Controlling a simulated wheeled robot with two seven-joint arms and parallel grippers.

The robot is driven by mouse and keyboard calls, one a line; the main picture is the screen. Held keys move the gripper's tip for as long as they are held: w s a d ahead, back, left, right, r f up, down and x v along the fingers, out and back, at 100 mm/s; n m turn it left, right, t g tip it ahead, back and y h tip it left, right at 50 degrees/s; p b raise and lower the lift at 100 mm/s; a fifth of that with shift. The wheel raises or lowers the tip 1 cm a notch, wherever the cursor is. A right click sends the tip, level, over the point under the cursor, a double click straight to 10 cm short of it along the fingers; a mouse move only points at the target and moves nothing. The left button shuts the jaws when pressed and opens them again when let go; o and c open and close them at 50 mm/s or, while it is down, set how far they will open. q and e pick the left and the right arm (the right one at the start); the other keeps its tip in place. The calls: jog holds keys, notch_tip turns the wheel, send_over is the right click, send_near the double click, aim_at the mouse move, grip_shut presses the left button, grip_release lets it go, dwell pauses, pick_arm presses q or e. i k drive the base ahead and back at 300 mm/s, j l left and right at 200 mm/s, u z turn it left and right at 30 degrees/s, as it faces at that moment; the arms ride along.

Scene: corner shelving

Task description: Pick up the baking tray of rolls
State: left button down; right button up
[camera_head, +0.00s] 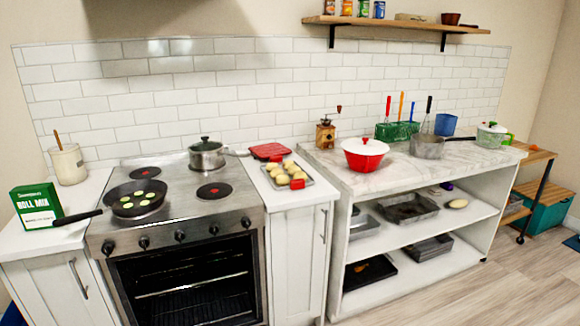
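The baking tray (309,183) holds several pale yellow-brown rolls (281,179). It lies flat on the white counter just right of the stove. A small red piece (298,184) sits at the tray's front edge; I cannot tell whether it is part of the tray. Neither of my grippers shows in the head view.
A red square dish (270,151) lies right behind the tray. The stove (180,215) carries a lidded pot (206,156) and a frying pan (135,205). The floor in front is clear.

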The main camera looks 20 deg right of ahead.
aim_at(288, 174)
jog(key=l+u, duration=0.2)
jog(key=l, duration=0.5)
jog(key=k+l+u, duration=0.2)
jog(key=l, duration=0.45)
jog(key=l+u, duration=0.2)
jog(key=l, duration=0.5)
jog(key=i+l+u, duration=0.25)
jog(key=l, duration=0.25)
jog(key=l+u, duration=0.2)
jog(key=l, duration=0.3)
jog(key=l+u, duration=0.25)
jog(key=l, duration=0.3)
